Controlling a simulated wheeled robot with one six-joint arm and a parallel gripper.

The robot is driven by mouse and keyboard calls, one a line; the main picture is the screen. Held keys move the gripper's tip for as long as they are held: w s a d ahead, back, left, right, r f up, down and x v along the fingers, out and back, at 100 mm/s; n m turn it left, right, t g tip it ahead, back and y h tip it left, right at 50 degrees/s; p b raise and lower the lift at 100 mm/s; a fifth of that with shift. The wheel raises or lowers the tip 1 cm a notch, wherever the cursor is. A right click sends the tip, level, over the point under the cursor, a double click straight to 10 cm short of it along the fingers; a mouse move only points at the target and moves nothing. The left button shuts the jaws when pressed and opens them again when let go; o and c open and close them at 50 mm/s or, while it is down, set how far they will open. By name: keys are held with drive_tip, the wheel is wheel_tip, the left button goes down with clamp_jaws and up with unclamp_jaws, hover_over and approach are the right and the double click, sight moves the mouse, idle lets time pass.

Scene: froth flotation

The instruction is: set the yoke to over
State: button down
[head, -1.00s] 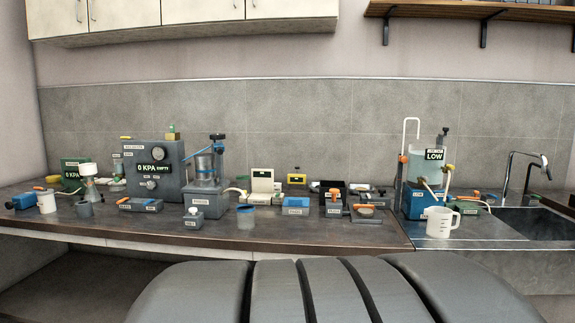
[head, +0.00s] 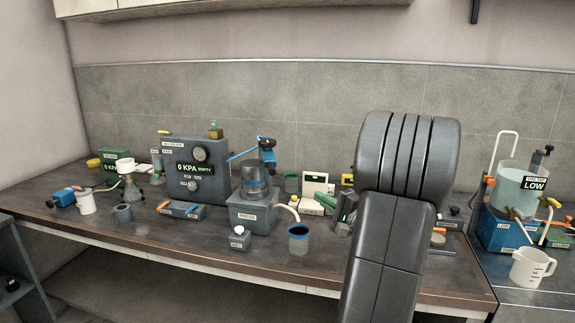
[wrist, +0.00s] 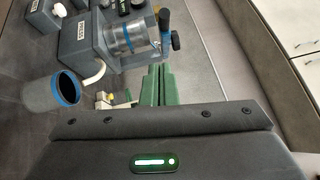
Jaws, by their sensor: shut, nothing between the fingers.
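The press (head: 250,219) is a grey box on the bench with a clear grey cylinder (head: 253,178) on top. A blue yoke bar (head: 243,154) slants leftward and down from a dark-headed post at the cylinder's right. I cannot tell whether the bar lies over the cylinder or behind it. The press also shows in the wrist view (wrist: 75,44), on its side, with the post (wrist: 165,22) beside the cylinder. My gripper (head: 345,208) is right of the press, apart from it, partly hidden by my arm. In the wrist view its green fingers (wrist: 157,82) are together and empty.
A blue-rimmed cup (head: 298,240) stands under the press's spout. The vacuum gauge box (head: 195,165) stands behind left. My arm hides the bench's right middle.

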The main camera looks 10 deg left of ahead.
drive_tip(key=s+a+r+p+x, duration=0.1)
drive_tip(key=p+x, duration=0.4)
drive_tip(key=x, duration=0.8)
drive_tip(key=shift+s+r, duration=0.15)
drive_tip(key=shift+s, duration=0.25)
drive_tip(key=shift+t, duration=0.3)
